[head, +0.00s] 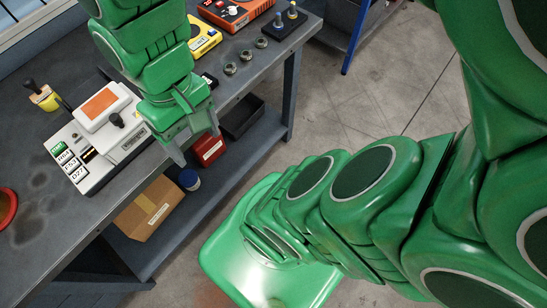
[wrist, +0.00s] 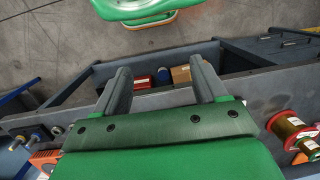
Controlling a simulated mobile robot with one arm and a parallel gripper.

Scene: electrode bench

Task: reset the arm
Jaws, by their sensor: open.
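My gripper (head: 196,152) is green with grey fingers. In the head view it hangs at the front edge of the dark bench (head: 30,150), just right of a white device with an orange panel (head: 101,104). In the wrist view my gripper (wrist: 163,88) shows two grey fingers spread apart with nothing between them. The fingers point out past the bench edge, over the lower shelf and the floor. My green arm covers part of the bench behind the gripper.
A lower shelf holds a cardboard box (head: 149,207), a red box (head: 209,149) and a black bin (head: 242,117). On the bench are a yellow meter (head: 204,35), an orange device (head: 236,12) and small round parts. Spools (wrist: 288,125) stand at right in the wrist view. Open floor (head: 370,95) lies right.

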